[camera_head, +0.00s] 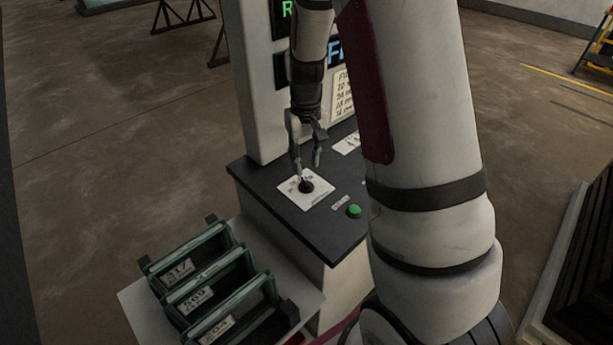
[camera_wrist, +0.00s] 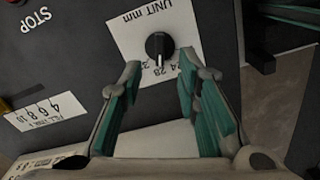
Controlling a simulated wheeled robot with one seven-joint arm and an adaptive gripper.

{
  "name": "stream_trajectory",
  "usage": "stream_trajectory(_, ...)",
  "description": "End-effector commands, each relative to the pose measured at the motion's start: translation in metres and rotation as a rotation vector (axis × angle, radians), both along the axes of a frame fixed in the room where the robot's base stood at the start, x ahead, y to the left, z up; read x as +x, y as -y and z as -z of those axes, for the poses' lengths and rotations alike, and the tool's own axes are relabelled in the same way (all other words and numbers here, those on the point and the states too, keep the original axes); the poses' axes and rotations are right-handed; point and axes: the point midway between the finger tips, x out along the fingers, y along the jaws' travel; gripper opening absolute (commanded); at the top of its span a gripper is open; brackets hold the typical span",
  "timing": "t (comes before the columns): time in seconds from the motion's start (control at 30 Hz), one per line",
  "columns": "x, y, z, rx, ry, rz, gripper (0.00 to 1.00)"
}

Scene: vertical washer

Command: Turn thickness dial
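The thickness dial (camera_head: 306,186) is a small black knob on a white label plate (camera_head: 318,197), set in the dark top of the machine. In the wrist view the dial (camera_wrist: 158,46) has a white pointer line, and its label (camera_wrist: 185,22) reads "UNIT mm" with numbers partly hidden. My gripper (camera_head: 306,165) points down just above the dial. In the wrist view my gripper (camera_wrist: 158,75) has its two green-padded fingers apart, with the dial beyond the fingertips and roughly centred between them. Nothing is held. I cannot tell whether a finger touches the dial.
A green button (camera_head: 354,211) sits right of the dial. A second white label (camera_head: 348,143) lies behind it. A rack of green-edged bins (camera_head: 205,285) stands at the front left. The machine's upright post (camera_head: 257,80) rises behind my gripper.

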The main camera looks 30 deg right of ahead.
Motion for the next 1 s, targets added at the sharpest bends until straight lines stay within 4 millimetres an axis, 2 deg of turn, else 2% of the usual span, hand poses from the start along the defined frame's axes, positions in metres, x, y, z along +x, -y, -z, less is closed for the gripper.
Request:
stream_trajectory(0.1,-0.002,0.000,0.023,0.001,-0.005,0.001,0.30)
stream_trajectory(0.3,-0.001,0.000,0.050,0.000,-0.002,0.000,0.30)
stream_trajectory(0.5,0.000,0.000,0.061,0.000,0.000,0.000,0.30)
stream_trajectory(0.77,0.000,0.000,0.062,0.000,0.001,0.000,0.30)
stream_trajectory(0.9,0.000,0.000,0.062,0.000,0.001,0.000,0.01)
stream_trajectory(1.0,0.000,0.000,0.062,0.000,0.001,0.000,0.00)
